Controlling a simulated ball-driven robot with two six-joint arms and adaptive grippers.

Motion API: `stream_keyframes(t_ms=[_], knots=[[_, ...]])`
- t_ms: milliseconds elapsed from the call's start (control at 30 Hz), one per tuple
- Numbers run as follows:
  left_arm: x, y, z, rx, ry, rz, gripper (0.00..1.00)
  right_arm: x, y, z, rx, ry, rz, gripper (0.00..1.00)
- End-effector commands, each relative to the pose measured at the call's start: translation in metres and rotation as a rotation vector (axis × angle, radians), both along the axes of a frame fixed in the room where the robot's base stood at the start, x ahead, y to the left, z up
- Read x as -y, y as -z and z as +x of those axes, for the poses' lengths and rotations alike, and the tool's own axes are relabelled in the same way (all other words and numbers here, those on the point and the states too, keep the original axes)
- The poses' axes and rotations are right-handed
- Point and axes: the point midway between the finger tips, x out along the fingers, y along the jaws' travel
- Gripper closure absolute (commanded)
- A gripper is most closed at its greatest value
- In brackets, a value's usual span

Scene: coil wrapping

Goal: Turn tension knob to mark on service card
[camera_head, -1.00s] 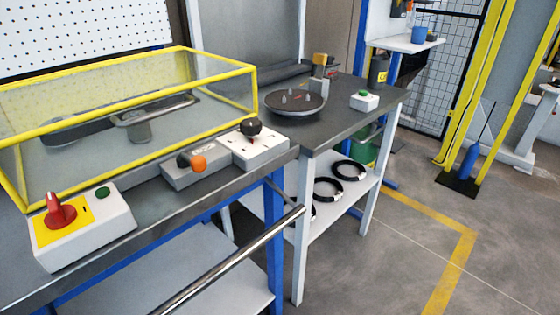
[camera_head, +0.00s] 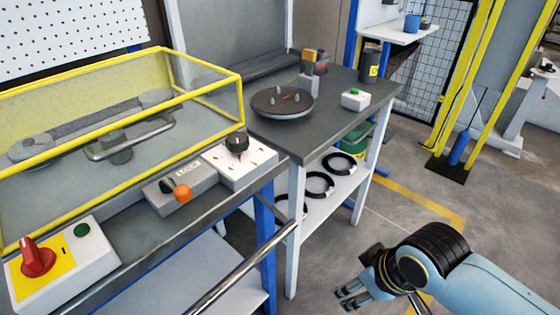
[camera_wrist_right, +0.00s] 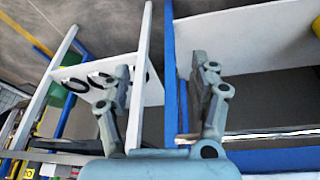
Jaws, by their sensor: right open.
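A black round knob (camera_head: 237,142) sits on a white box (camera_head: 240,172) with small dark and red marks around it, at the right end of the near bench. It appears to be the tension knob; its exact pointing is too small to read. I cannot make out a service card. My right gripper (camera_head: 352,296) is at the lower right in the head view, over the floor and well apart from the knob. In the right wrist view its two fingers (camera_wrist_right: 161,80) stand apart with nothing between them. My left gripper is not in view.
A grey lever box (camera_head: 180,188) with an orange ball and a white-yellow box (camera_head: 65,262) with a red switch stand along the bench front. A yellow-framed clear guard (camera_head: 120,120) rises behind them. A metal rail (camera_head: 245,268) runs along the front. A second table (camera_head: 335,112) holds a turntable.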

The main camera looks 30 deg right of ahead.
Motion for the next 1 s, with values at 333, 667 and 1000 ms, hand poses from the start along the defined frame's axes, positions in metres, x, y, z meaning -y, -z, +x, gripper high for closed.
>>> stream_keyframes(t_ms=[333,667,1000], knots=[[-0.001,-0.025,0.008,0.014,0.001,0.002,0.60,-0.063,-0.177,0.144,0.545,-0.339,0.237,0.38],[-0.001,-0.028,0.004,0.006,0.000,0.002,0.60,-0.068,-0.231,0.204,0.804,-0.378,0.293,0.38],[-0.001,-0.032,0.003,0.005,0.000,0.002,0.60,-0.097,-0.206,0.254,0.800,-0.377,0.294,0.38]])
